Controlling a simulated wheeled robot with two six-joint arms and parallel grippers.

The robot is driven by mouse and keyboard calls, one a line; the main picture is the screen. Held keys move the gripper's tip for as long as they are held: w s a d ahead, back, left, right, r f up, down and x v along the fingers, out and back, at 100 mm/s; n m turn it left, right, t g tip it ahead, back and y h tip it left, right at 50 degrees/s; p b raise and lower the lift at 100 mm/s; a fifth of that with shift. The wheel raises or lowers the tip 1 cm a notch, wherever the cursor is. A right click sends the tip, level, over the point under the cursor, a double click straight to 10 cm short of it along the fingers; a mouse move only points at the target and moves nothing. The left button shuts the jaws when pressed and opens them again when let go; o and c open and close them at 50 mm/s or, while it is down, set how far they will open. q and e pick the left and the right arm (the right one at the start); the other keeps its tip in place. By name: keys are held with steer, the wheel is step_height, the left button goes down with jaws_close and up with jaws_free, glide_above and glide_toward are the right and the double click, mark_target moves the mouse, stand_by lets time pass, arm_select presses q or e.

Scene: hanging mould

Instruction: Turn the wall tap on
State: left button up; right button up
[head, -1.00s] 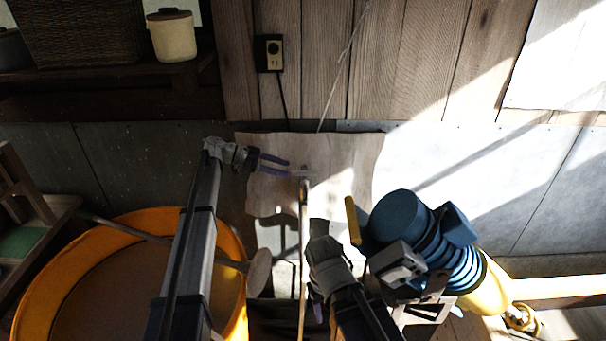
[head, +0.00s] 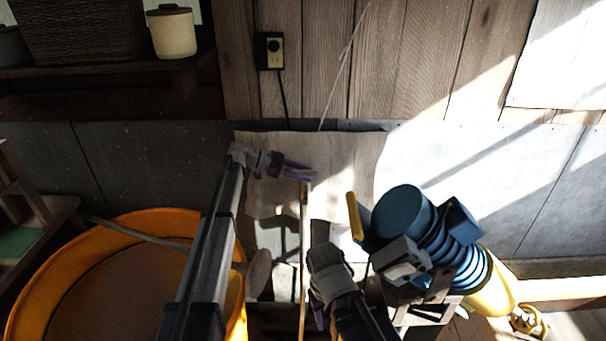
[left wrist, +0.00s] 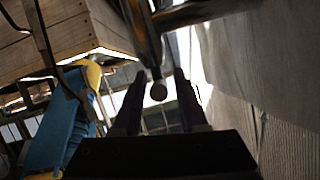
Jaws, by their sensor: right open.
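The wall tap shows in the head view as a thin upright pipe (head: 303,225) in front of a pale sheet on the wall. Its top end is at the fingertips of my left gripper (head: 312,174), which partly hide it. In the left wrist view the tap appears as dark metal tubing (left wrist: 146,32) with a small round knob (left wrist: 158,90) on its end. The two fingers of my left gripper (left wrist: 160,98) are apart, with the knob seen between them; contact cannot be told. My right gripper (head: 318,315) is low beside the pipe, open, mostly hidden by its own wrist.
An orange tub (head: 238,300) stands at the left, with a long-handled paddle (head: 258,275) across it. A blue ribbed object (head: 425,235) stands right of the pipe. A wall outlet (head: 269,51) and a shelf are above.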

arm_select(q)
jaws_close()
steer(key=shift+s, duration=0.1)
stand_by(0.4)
steer(key=n+t, duration=0.3)
steer(key=shift+s+y, duration=0.25)
steer(key=shift+y, duration=0.15)
steer(key=n+t+y, duration=0.1)
steer(key=n+t, duration=0.1)
steer(key=t, duration=0.1)
steer(key=n+t+y, duration=0.2)
steer(key=n, duration=0.1)
steer(key=shift+d+t+y, duration=0.1)
steer(key=shift+t+y, duration=0.2)
steer(key=shift+t, duration=0.1)
steer(key=n+t+y, duration=0.1)
steer(key=n+y, duration=0.1)
steer(key=n, duration=0.1)
steer(key=n+t+y, duration=0.2)
steer(key=n+y, duration=0.1)
steer(key=shift+y, duration=0.3)
steer(key=shift+d+n+t+y, duration=0.1)
steer(key=shift+n+t+y, duration=0.2)
steer(key=shift+n+y, duration=1.8)
steer(key=shift+y, duration=0.4)
